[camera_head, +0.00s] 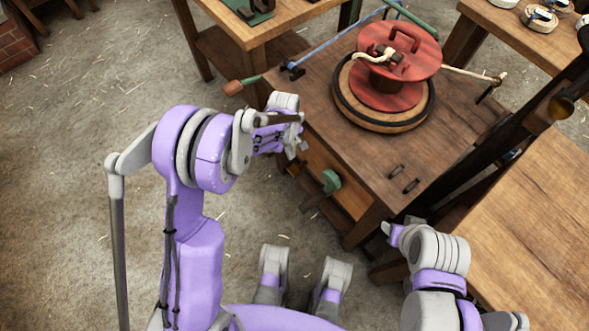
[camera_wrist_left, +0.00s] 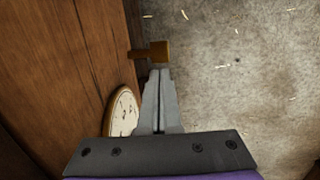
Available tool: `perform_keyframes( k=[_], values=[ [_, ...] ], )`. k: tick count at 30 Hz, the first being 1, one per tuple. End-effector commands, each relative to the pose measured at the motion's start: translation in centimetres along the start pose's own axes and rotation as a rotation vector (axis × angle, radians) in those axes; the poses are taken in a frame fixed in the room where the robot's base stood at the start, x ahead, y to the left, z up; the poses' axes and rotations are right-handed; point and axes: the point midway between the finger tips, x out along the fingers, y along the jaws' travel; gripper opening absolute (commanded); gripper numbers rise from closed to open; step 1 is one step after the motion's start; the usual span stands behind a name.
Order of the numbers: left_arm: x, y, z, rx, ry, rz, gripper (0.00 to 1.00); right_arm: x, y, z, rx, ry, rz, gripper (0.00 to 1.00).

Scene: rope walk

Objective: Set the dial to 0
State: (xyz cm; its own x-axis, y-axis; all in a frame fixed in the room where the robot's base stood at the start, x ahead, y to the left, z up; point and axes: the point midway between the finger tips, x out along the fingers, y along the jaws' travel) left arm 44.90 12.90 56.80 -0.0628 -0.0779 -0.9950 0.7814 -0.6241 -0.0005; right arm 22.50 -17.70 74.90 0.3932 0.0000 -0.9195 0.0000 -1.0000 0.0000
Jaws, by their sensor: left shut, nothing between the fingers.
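In the left wrist view a round dial (camera_wrist_left: 124,112) with a pale face, dark marks and a brass-coloured rim is on the wooden front, partly hidden by my gripper's body. Its reading is too small to tell. My left gripper (camera_wrist_left: 158,74) is shut and empty, beside the dial. Its fingertips are close to a brass-coloured knob (camera_wrist_left: 152,52) on a short stem from the wood; I cannot tell if they touch. In the head view my left gripper (camera_head: 301,147) is at the table's front; the dial cannot be made out. My right gripper (camera_head: 392,231) is small at lower right, its jaws unclear.
The wooden table (camera_head: 455,118) carries a red reel (camera_head: 390,85) with rope on a round base. A green-handled part (camera_head: 330,182) sticks out from its front. A wooden bench (camera_head: 540,210) stands at the right.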

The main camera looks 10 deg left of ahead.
Motion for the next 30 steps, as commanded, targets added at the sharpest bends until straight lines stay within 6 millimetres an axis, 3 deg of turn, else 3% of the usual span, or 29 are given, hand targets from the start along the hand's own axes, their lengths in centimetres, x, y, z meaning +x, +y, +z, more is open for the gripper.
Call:
perform_keyframes(
  k=[8,22,30],
  values=[
    [0.7,0.0,0.0,0.001,0.000,0.000,0.00,0.5,0.0,0.2,0.000,-0.002,0.000,0.50],
    [6.2,0.0,0.0,0.001,0.000,-0.001,0.00,3.7,0.0,1.2,0.000,-0.013,0.000,0.50],
    [7.0,0.0,0.0,0.001,0.000,0.000,0.00,4.1,0.0,1.4,0.000,-0.015,0.000,0.50]
  ],
)
